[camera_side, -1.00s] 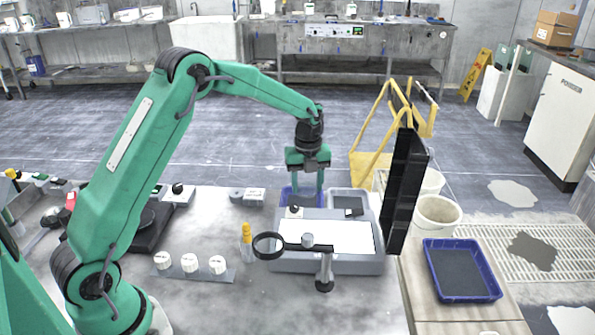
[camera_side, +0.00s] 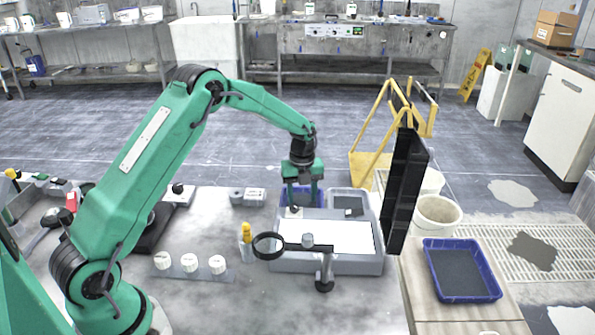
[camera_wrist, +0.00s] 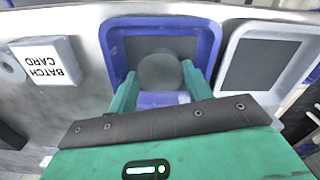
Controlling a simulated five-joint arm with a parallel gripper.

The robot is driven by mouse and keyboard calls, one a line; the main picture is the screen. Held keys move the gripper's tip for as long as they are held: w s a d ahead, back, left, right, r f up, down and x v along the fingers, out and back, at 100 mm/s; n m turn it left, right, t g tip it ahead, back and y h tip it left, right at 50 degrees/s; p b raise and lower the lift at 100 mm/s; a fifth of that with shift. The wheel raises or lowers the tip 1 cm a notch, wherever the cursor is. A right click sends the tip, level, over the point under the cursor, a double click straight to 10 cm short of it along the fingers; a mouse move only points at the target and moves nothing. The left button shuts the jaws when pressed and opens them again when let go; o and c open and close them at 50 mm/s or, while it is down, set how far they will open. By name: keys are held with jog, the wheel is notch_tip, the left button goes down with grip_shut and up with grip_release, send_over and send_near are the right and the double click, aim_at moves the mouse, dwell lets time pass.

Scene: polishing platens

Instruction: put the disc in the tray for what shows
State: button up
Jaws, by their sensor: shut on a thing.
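My gripper (camera_side: 301,204) is low over a blue tray (camera_side: 300,190) behind the light box in the side view. In the wrist view its two green fingers (camera_wrist: 160,88) are shut on a dull grey round disc (camera_wrist: 160,72). The disc lies within the outline of the blue tray (camera_wrist: 165,22), which has a dark grey floor. I cannot tell whether the disc touches that floor. A pale grey tray (camera_wrist: 238,40) with a dark floor stands to the right; it also shows in the side view (camera_side: 333,202). The disc cannot be made out in the side view.
The light box (camera_side: 290,262) with a white panel and a magnifier on a stand (camera_side: 325,270) is in front of the trays. A tall black panel (camera_side: 404,190) stands to the right. A batch card block (camera_wrist: 45,62) is left of the blue tray. Another blue tray (camera_side: 428,262) lies far right.

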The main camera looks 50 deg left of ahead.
aim_at(302, 197)
jog(key=shift+f, duration=0.15)
jog(key=o, duration=1.1)
notch_tip(302, 197, up, 12)
dwell(0.4)
dwell(0.5)
